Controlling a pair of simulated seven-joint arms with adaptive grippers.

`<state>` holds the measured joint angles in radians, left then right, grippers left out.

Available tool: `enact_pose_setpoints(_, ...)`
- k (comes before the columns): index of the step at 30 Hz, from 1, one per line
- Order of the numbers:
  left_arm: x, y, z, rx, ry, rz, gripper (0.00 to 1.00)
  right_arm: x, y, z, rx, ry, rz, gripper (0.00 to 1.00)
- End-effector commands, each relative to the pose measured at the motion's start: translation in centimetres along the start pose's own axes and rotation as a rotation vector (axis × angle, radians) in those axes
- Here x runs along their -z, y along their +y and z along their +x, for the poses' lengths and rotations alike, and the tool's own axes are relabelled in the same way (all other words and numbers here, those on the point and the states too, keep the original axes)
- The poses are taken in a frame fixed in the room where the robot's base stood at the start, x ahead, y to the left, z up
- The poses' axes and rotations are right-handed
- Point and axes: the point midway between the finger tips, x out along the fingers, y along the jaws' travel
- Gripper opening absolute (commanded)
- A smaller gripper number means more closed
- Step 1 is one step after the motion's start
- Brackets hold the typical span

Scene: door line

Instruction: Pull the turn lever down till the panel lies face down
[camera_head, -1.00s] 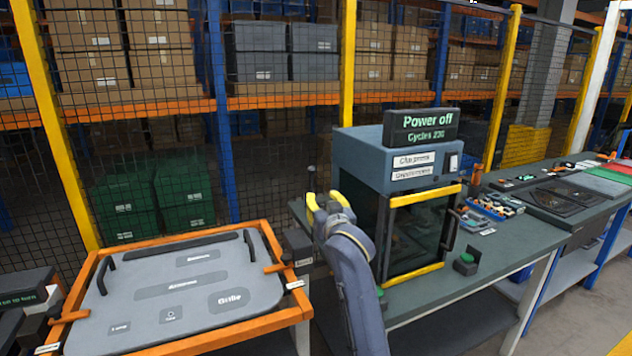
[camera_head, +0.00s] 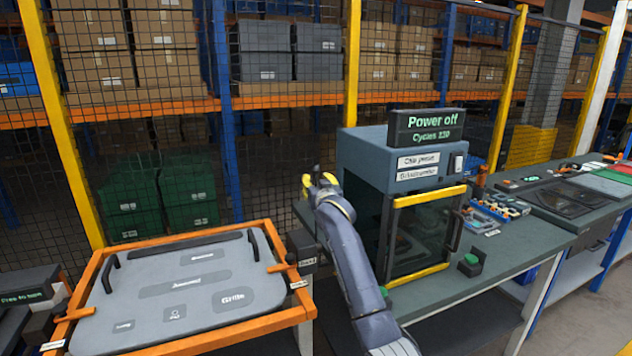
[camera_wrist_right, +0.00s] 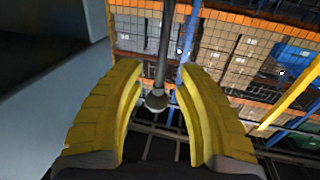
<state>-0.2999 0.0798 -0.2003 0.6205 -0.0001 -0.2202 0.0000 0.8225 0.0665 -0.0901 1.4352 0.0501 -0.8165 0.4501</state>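The panel (camera_head: 185,290) is a grey board lying about flat in an orange frame (camera_head: 225,335), its labelled side and two dark handles showing upward. The turn lever (camera_head: 316,172) is a thin dark rod standing up by the frame's right side; its lower part is hidden by my arm. My right gripper (camera_head: 322,186) is at the lever's upper part. In the right wrist view the lever (camera_wrist_right: 164,50) with its round knob (camera_wrist_right: 157,101) lies between the open yellow fingers (camera_wrist_right: 158,85), with gaps on both sides. My left gripper is not in view.
A blue-grey press cabinet (camera_head: 385,165) with a "Power off" sign (camera_head: 427,130) stands on the workbench (camera_head: 510,255) close to the right of my arm. A mesh fence (camera_head: 285,140) stands behind. A dark box with green text (camera_head: 28,292) is at the left.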

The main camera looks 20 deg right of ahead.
Motion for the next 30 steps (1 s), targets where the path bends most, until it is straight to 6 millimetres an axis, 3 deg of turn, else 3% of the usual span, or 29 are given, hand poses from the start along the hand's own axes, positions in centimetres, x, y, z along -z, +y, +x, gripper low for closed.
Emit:
enact_pose_setpoints(6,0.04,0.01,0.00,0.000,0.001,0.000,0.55,0.00,0.04,1.05,-0.001,0.000,-0.001,0.35)
enact_pose_setpoints(19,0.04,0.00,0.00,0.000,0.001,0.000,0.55,0.02,0.03,1.26,0.000,0.001,0.000,0.36)
enact_pose_setpoints(28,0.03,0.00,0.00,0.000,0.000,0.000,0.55,0.01,0.03,1.25,0.000,0.000,0.000,0.01)
enact_pose_setpoints(30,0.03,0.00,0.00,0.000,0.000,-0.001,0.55,0.00,0.03,1.24,0.000,0.000,0.000,0.00)
